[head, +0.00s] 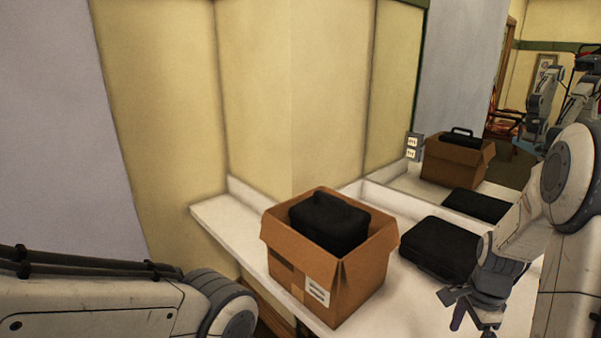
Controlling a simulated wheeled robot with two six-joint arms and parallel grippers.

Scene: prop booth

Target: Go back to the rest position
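My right gripper (466,312) hangs at the lower right, in front of the counter and the flat black case. Its fingers look spread apart with nothing between them. My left arm (110,305) comes in at the lower left; its gripper is outside the view. An open cardboard box (335,292) stands on the counter with a black case (330,223) inside it, its top above the rim. Another black case (440,248) lies flat on the counter to the right of the box.
The white counter (222,219) runs along the yellow wall, with a bare stretch left of the box. A mirror (458,70) at the right reflects the box, cases and parts of me. A wall socket (412,147) is by the mirror's edge.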

